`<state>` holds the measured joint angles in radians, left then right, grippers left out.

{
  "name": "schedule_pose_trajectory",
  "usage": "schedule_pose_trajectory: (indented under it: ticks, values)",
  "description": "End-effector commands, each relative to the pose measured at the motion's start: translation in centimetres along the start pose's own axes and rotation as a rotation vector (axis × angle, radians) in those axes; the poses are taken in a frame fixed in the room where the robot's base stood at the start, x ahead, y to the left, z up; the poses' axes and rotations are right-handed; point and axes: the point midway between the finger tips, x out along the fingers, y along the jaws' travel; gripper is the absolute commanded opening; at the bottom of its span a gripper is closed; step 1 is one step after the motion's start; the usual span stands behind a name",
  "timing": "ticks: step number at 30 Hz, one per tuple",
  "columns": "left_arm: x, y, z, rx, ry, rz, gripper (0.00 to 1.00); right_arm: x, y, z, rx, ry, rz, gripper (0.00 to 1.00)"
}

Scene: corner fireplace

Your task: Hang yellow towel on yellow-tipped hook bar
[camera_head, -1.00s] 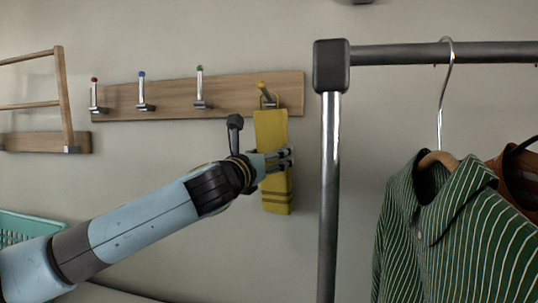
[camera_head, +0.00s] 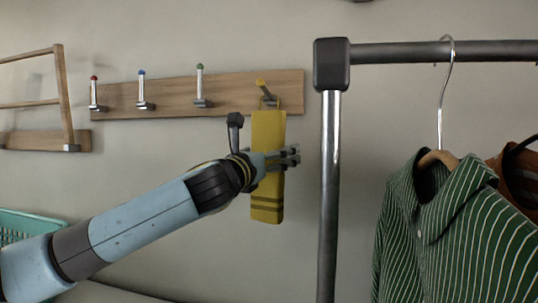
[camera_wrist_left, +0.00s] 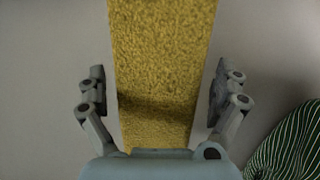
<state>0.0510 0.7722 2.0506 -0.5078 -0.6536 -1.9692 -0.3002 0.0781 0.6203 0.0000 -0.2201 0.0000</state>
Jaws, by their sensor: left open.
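My left gripper (camera_head: 291,156) is at the towel's middle. In the left wrist view its fingers (camera_wrist_left: 160,92) are spread on either side of the towel (camera_wrist_left: 163,60), with gaps between. My right gripper is not in view.
Red-, blue- and green-tipped hooks (camera_head: 200,85) are empty. A metal clothes rack (camera_head: 329,190) stands close right of the towel, with a green striped shirt (camera_head: 455,230) on it. A wooden wall rack (camera_head: 67,100) and teal basket (camera_head: 25,225) are at the left.

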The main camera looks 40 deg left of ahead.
Motion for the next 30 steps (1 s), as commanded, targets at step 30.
schedule_pose_trajectory:
  ticks: [30]
  values:
    - [-12.0, 0.0, -0.1, -0.001, 0.0, 0.0, 0.99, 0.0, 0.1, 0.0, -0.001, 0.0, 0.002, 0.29]
